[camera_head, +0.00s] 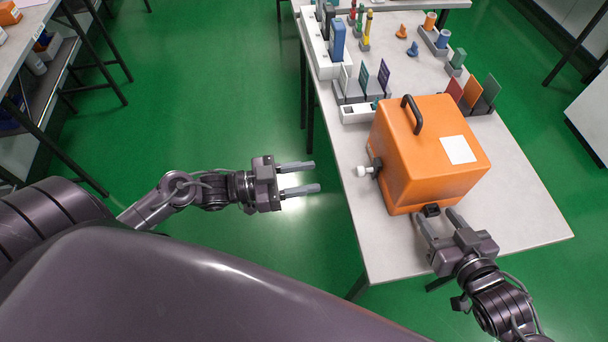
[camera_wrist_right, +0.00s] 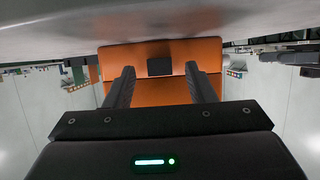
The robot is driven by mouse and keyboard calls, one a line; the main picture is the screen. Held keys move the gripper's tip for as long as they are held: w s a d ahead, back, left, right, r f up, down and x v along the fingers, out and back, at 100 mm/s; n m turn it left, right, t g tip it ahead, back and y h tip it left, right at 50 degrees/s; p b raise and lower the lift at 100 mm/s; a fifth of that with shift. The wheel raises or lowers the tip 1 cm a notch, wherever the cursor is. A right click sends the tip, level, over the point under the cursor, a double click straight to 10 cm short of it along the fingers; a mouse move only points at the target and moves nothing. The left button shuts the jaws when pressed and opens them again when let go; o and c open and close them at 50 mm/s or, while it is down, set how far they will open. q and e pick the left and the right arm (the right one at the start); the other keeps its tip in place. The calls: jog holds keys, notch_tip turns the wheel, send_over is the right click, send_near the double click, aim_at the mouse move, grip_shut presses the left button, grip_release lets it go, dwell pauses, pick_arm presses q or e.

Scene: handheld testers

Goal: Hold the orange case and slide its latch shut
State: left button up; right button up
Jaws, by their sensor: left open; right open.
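The orange case (camera_head: 425,150) stands on the table, with a dark handle (camera_head: 412,114) on top and a white label (camera_head: 458,150). A white knob on a dark mount, perhaps the latch (camera_head: 368,170), sticks out of its left side. A small black block (camera_head: 431,210) is low on its near side; it also shows in the right wrist view (camera_wrist_right: 160,66). My right gripper (camera_head: 440,219) is open at the case's near side, its fingers on either side of the black block in view. I cannot tell whether they touch the case. My left gripper (camera_head: 300,178) is open and empty, left of the table and apart from the case.
The pale table (camera_head: 522,205) has bare room right of the case. Behind the case are racks with coloured plates (camera_head: 383,76), a blue item (camera_head: 337,40) and several small tools. A shelf unit (camera_head: 45,85) stands at the left. Green floor lies between.

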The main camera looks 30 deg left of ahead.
jog(key=v, duration=1.2)
jog(key=shift+w, duration=0.1)
